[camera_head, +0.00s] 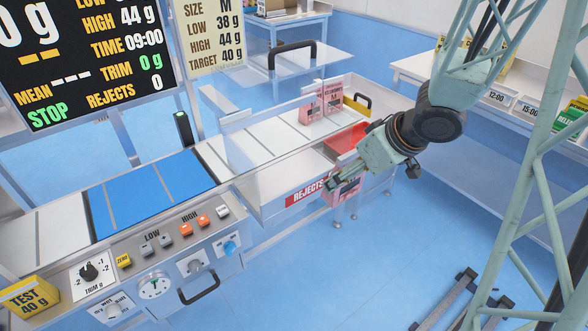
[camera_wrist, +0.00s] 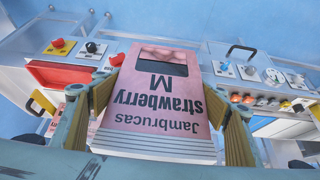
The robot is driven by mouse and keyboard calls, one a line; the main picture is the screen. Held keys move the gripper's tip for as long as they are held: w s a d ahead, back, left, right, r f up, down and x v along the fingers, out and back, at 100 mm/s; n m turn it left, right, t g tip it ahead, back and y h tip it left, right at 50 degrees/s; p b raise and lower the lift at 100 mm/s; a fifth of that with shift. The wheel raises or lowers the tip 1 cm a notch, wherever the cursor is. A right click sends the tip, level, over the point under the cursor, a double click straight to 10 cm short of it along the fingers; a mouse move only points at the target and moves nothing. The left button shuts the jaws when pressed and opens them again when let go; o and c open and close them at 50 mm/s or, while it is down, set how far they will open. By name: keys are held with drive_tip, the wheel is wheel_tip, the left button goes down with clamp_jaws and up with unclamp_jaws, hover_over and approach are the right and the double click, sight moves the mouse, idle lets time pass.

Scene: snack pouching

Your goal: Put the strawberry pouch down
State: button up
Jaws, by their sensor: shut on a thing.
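The strawberry pouch is pink with dark lettering reading "Jambrucas strawberry M", a dark window and a pale striped end. In the wrist view the pouch (camera_wrist: 155,110) fills the middle, upside down, between both fingers of my gripper (camera_wrist: 158,105). In the head view my gripper (camera_head: 338,178) is in front of the conveyor's right end, beside the rejects box. The held pouch (camera_head: 345,191) is mostly hidden behind the fingers there. It is in the air, above the floor. Two similar pink pouches (camera_head: 333,97) (camera_head: 311,106) stand upright on the conveyor's right end.
A red tray (camera_head: 346,136) is just behind my gripper, next to the rejects box (camera_head: 285,185). The conveyor (camera_head: 230,155) runs left, with a blue section (camera_head: 160,190) clear of pouches. A side table (camera_head: 410,68) with labelled bins stands right.

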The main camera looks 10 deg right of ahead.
drive_tip(key=shift+w+a+f+t+b, duration=0.2)
drive_tip(key=shift+w+f+t+b, duration=0.2)
drive_tip(key=shift+b, duration=0.85)
drive_tip(key=shift+w+a+f+t+y+b, duration=0.1)
drive_tip(key=shift+w+a+t+y+b, duration=0.2)
drive_tip(key=shift+b, duration=0.5)
drive_tip(key=shift+w+a+f+b, duration=0.1)
drive_tip(key=shift+w+b, duration=0.25)
drive_tip(key=shift+b, duration=0.4)
drive_tip(key=shift+w+r+p, duration=0.15)
drive_tip(key=shift+r+p, duration=0.1)
drive_tip(key=shift+p, duration=0.2)
drive_tip(key=w+p, duration=0.1)
drive_tip(key=w+a+p, duration=0.1)
drive_tip(key=p, duration=0.3)
drive_tip(key=shift+w+a, duration=0.25)
drive_tip(key=shift+w, duration=0.15)
drive_tip(key=w+p, duration=0.1)
drive_tip(key=p, duration=0.4)
drive_tip(key=shift+w+a, duration=0.35)
